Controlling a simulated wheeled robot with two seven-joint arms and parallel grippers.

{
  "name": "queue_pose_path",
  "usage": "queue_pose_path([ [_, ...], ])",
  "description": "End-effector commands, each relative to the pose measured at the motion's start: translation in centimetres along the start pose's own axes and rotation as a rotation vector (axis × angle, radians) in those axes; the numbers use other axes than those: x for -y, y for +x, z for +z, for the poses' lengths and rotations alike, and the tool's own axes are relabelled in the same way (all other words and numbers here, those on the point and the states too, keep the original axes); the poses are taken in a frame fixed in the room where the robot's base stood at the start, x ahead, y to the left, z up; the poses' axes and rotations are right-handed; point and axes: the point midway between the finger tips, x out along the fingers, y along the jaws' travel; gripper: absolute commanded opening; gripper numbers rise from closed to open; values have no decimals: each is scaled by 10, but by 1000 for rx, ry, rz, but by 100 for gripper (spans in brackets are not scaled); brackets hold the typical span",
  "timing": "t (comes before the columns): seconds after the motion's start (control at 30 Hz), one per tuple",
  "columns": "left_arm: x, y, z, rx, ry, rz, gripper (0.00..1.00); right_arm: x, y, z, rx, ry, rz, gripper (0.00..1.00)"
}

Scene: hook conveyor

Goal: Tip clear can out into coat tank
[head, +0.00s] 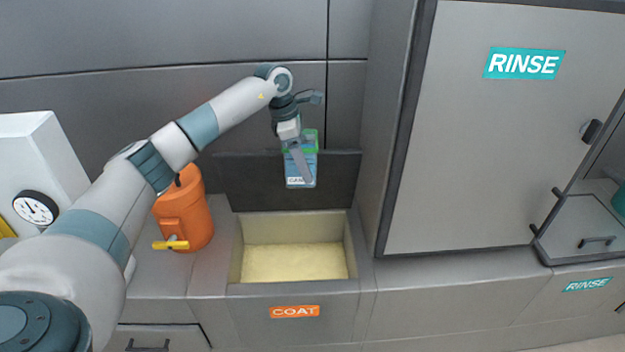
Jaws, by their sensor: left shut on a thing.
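My left gripper (301,160) is shut on a blue can (301,170) with a green top and a white label whose text is only partly readable. The can hangs roughly upright in front of the dark panel, above the back of the coat tank. The coat tank (233,258) is an open rectangular basin with pale yellow contents and an orange COAT label on its front. The can and gripper are apart from the tank. My right gripper is not in view.
An orange container (184,212) with a yellow tap stands left of the tank. A white box with a gauge (36,208) is at the far left. A tall grey RINSE cabinet (500,140) rises right of the tank. A dark panel (245,185) stands behind the tank.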

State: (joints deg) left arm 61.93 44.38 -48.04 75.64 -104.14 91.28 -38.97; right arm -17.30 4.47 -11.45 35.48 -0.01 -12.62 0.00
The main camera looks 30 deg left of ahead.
Motion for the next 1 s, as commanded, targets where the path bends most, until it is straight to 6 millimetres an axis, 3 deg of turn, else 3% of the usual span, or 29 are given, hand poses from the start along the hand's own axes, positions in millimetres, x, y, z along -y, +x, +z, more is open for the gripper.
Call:
queue_pose_path([
  [0.1, -6, -8, 0, 2, -39, 13, 22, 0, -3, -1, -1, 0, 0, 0],
  [0.57, -7, -7, -1, 8, -45, 15, 22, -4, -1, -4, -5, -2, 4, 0],
  [1.0, -7, 9, 4, 186, -44, 19, 22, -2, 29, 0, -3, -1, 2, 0],
])
